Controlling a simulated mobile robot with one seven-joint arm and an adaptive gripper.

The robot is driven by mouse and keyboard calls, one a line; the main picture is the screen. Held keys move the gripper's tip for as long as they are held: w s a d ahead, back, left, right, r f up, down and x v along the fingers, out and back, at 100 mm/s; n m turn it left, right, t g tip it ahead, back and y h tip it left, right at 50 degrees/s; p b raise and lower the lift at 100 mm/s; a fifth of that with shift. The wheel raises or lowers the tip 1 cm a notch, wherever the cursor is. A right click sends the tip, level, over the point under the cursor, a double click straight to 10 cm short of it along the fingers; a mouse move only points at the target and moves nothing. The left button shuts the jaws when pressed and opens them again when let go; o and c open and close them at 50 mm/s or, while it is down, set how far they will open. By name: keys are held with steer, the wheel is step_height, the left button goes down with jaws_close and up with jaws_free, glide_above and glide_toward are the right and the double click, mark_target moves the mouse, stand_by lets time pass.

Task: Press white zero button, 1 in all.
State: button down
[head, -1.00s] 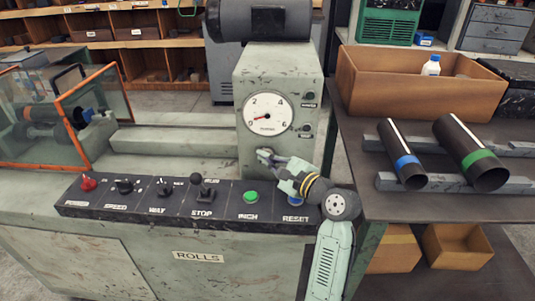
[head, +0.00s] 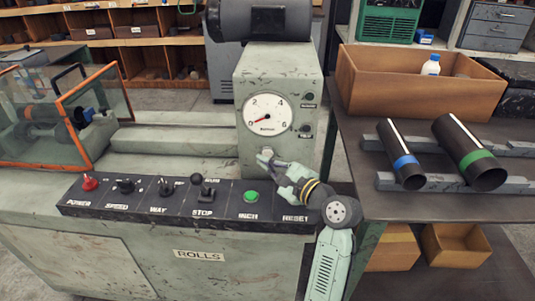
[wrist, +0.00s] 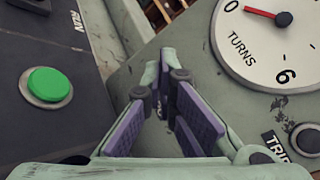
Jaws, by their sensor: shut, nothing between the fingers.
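The turns dial (head: 267,114) is on the upright grey housing, its red needle at about 0; it also shows in the wrist view (wrist: 283,45). A small pale round part, likely the white zero button (head: 267,152), shows below the dial, partly covered by my fingertips. My gripper (head: 264,159) is shut and empty, its tips close to the panel there; I cannot tell whether they touch. In the wrist view my fingers (wrist: 163,68) meet at the tips over the panel and hide the button and most of a label.
The control strip (head: 130,205) in front carries a red power knob (head: 89,183), several switches and a green inch button (head: 251,196). My forearm crosses its right end near the reset label. A dark bench (head: 425,207) with two pipes stands at right.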

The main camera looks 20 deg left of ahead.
steer(key=shift+s+d+p, duration=0.15)
steer(key=shift+s+d, duration=0.1)
steer(key=shift+s, duration=0.55)
steer(key=shift+s+d+p, duration=0.1)
steer(key=shift+s+d, duration=0.1)
steer(key=shift+s, duration=0.55)
steer(key=shift+s+d+p, duration=0.15)
steer(key=shift+s+d, duration=0.1)
steer(key=shift+s, duration=0.55)
